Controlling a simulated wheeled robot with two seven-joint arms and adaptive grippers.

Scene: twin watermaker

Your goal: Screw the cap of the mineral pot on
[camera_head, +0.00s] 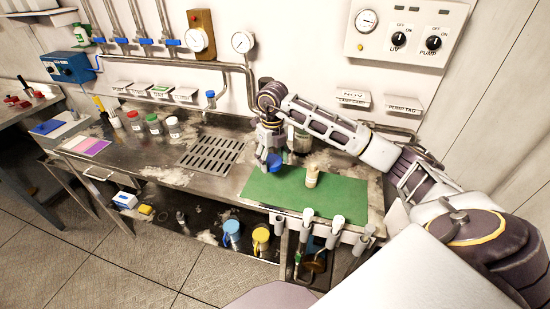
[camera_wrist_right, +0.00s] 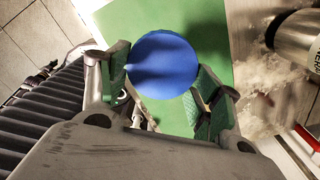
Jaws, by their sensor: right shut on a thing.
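My right gripper (camera_head: 270,157) is over the left part of the green mat (camera_head: 345,194), pointing down. It is shut on a round blue cap (camera_head: 274,161). In the wrist view the blue cap (camera_wrist_right: 163,65) sits between the green finger pads of my right gripper (camera_wrist_right: 165,88). A metallic pot (camera_wrist_right: 298,38) with partly visible lettering, probably the mineral pot, stands apart from the cap at the upper right. In the head view a jar (camera_head: 301,143) behind my gripper appears to be this pot, partly hidden by my arm. My left gripper is not in view.
A small cream bottle (camera_head: 311,176) stands on the mat, right of my gripper. A drain grate (camera_head: 210,151) and several lidded jars (camera_head: 154,124) lie to the left. Pipe holders (camera_head: 337,226) line the front edge. The mat's right part is clear.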

